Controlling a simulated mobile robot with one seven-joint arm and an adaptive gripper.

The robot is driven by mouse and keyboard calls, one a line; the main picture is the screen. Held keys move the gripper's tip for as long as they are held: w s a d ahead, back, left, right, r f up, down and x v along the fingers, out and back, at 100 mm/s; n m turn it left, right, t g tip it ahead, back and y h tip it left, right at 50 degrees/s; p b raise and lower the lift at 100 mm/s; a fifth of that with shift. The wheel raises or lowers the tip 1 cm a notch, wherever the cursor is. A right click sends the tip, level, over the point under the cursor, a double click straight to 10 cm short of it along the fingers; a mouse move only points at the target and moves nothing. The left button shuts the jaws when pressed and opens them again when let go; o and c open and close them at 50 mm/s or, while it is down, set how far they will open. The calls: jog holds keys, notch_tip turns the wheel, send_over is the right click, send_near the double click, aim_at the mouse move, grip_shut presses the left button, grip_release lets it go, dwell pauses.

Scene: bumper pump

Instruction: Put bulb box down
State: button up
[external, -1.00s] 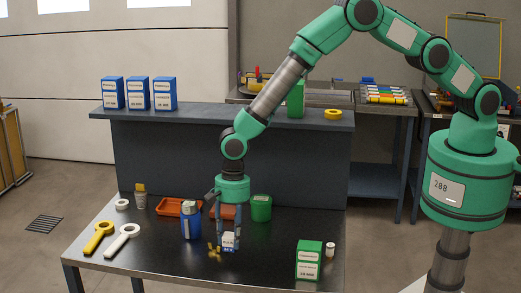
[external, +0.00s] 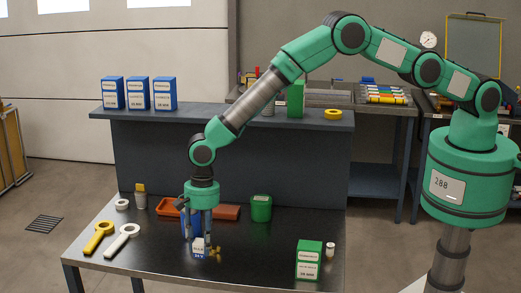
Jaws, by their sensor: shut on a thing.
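Small brass-coloured pieces (external: 216,252) lie just right of the box.
An orange tray (external: 226,212) and a green canister (external: 261,208) are farther back. A green box (external: 309,260) stands front right. Yellow (external: 99,237) and white (external: 122,241) ring-ended tools lie left. The table between is clear.

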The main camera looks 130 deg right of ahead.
aim_at(205, 248)
jog(key=shift+f, duration=0.15)
jog(key=shift+f+p, duration=0.4)
jog(key=shift+f, duration=1.2)
jog(key=shift+f, duration=0.2)
jog(key=o, duration=1.1)
jog(key=shift+r, duration=0.2)
notch_tip(205, 248, up, 12)
jog(key=s+b, duration=0.1)
jog(key=shift+s+d, duration=0.2)
jog(key=shift+d, duration=0.25)
jog(key=shift+r, duration=0.1)
